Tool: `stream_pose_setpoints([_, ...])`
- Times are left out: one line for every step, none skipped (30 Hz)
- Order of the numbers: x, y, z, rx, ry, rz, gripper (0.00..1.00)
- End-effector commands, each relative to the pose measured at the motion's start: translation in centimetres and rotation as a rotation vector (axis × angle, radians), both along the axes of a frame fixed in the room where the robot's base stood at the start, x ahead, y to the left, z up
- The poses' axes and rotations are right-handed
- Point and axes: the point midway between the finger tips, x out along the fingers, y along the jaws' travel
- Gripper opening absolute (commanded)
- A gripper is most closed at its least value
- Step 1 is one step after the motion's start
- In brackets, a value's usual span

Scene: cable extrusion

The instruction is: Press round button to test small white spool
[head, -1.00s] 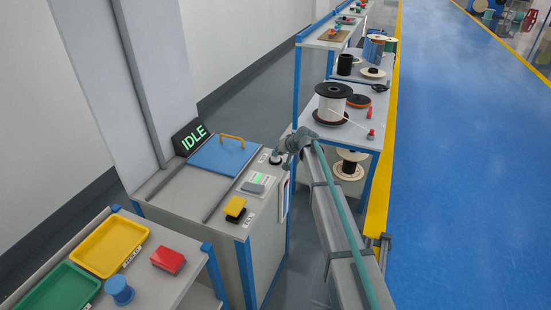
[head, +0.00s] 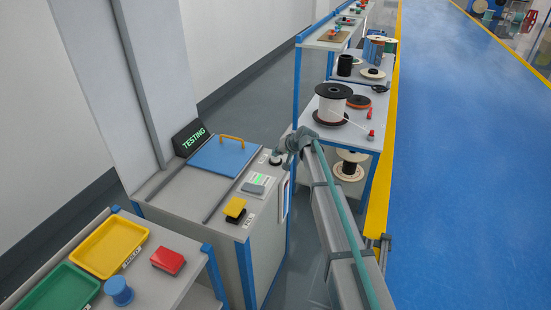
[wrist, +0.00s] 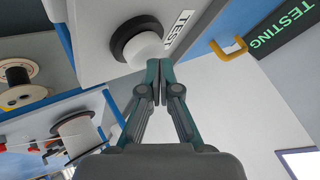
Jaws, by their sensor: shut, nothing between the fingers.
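The round button (wrist: 146,47) is a white dome in a black collar on the test machine's top, beside a "TEST" label. It also shows in the head view (head: 276,160), partly covered by my gripper. My gripper (wrist: 160,64) is shut and empty, with its fingertips at the button's edge; I cannot tell whether they press it. The machine's display (head: 190,139) reads "TESTING" in green. The machine's blue lid (head: 217,157) with a yellow handle is down. I cannot see a small white spool on the machine, and the space under the lid is hidden.
A yellow square button (head: 235,207) and a small panel (head: 254,187) sit on the machine's top. Yellow (head: 110,248) and green trays, a red box and a blue spool are on the front-left table. Shelves with several spools (head: 331,104) stand behind my arm.

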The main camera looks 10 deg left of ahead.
Motion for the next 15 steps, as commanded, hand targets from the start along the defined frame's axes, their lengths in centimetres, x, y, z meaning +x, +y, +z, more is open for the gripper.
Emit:
stream_pose_setpoints([0.0, 0.0, 0.41, 0.0, -0.001, -0.001, 0.0])
stream_pose_setpoints([0.01, 0.01, 0.56, 0.0, -0.001, -0.001, 0.0])
stream_pose_setpoints([0.01, 0.0, 0.73, 0.0, -0.001, -0.001, 0.0])
stream_pose_setpoints([0.02, 0.01, 0.82, 0.0, -0.001, -0.001, 0.0])
stream_pose_setpoints([0.02, 0.01, 0.9, 0.0, -0.001, -0.001, 0.0])
stream_pose_setpoints([0.01, 0.0, 0.94, 0.0, -0.001, -0.001, 0.0])
stream_pose_setpoints([0.02, 0.01, 0.96, 0.0, -0.001, -0.001, 0.0])
stream_pose_setpoints([0.02, 0.01, 0.96, 0.0, -0.001, -0.001, 0.0])
stream_pose_setpoints([0.02, 0.0, 0.96, 0.0, -0.001, -0.001, 0.0])
stream_pose_setpoints([0.02, 0.0, 0.95, 0.0, -0.001, -0.001, 0.0])
stream_pose_setpoints([0.02, 0.0, 0.94, 0.0, -0.001, -0.001, 0.0])
stream_pose_setpoints([0.02, 0.0, 0.94, 0.0, -0.001, -0.001, 0.0])
stream_pose_setpoints([0.02, 0.0, 0.94, 0.0, -0.001, -0.001, 0.0])
stream_pose_setpoints([0.02, 0.0, 0.94, 0.0, -0.001, -0.001, 0.0])
stream_pose_setpoints([0.02, 0.0, 0.96, 0.0, -0.001, -0.001, 0.0])
